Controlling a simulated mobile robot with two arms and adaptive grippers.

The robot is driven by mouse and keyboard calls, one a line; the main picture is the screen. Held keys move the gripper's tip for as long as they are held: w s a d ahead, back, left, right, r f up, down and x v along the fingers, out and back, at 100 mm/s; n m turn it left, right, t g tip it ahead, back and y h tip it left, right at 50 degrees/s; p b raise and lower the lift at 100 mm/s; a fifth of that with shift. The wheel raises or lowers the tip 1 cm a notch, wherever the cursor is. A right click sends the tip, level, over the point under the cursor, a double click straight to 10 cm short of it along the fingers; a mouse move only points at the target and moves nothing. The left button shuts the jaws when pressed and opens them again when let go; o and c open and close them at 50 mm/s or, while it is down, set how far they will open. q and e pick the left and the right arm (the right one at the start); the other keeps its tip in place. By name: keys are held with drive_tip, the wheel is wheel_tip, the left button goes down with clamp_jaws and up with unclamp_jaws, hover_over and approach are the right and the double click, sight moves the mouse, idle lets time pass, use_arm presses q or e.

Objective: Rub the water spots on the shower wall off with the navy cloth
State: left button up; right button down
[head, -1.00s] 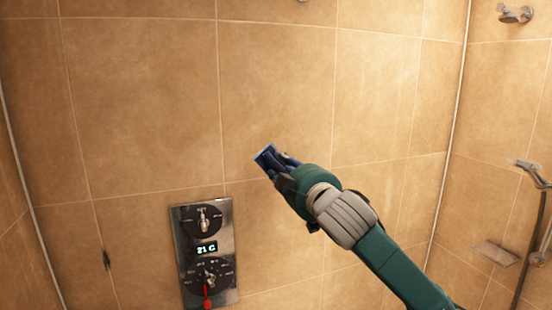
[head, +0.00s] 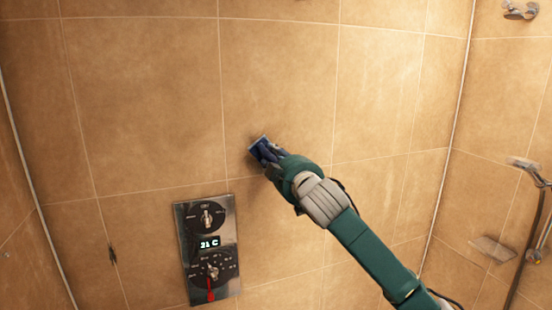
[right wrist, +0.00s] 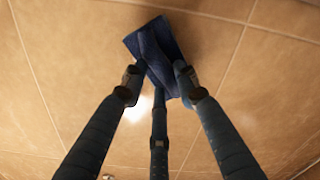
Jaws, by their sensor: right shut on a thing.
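The navy cloth (head: 257,144) is at the tip of my right gripper (head: 268,155), up against the tan tiled shower wall (head: 140,110). In the right wrist view the cloth (right wrist: 152,45) is a folded dark blue pad held between the fingers of the right gripper (right wrist: 158,80), and it lies on or very close to the tiles. The fingers hide part of the cloth. I cannot make out distinct water spots; faint lighter marks show on the wall to the right. My left gripper is not in view.
A metal control panel (head: 208,250) with two dials, a lit display and a red lever is on the wall, below left of the cloth. A shower hose and handset (head: 540,180) and a small shelf (head: 492,248) are at the right. The wall around the cloth is clear.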

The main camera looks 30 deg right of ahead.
drive_tip(key=shift+p+x, duration=0.45)
drive_tip(key=shift+x, duration=0.6)
idle(0.4)
drive_tip(key=shift+s+d+r+p, duration=0.1)
drive_tip(key=shift+s+d, duration=0.15)
drive_tip(key=shift+d, duration=0.85)
drive_tip(key=shift+s+d+f+p, duration=0.15)
drive_tip(key=shift+s+d, duration=0.15)
drive_tip(key=shift+d, duration=0.8)
drive_tip(key=shift+s+d+r+p, duration=0.15)
drive_tip(key=shift+s+d, duration=0.1)
drive_tip(key=shift+d, duration=1)
drive_tip(key=shift+w+a+p, duration=0.2)
drive_tip(key=shift+a+p, duration=0.1)
drive_tip(key=shift+a, duration=0.6)
drive_tip(key=shift+w+a+p, duration=0.2)
drive_tip(key=shift+a+p, duration=0.05)
drive_tip(key=shift+a, duration=0.6)
drive_tip(key=shift+w+a+p, duration=0.2)
drive_tip(key=shift+a+p, duration=0.1)
drive_tip(key=shift+a, duration=0.6)
drive_tip(key=shift+w+a, duration=0.25)
drive_tip(key=shift+a, duration=0.7)
drive_tip(key=shift+s+d, duration=0.1)
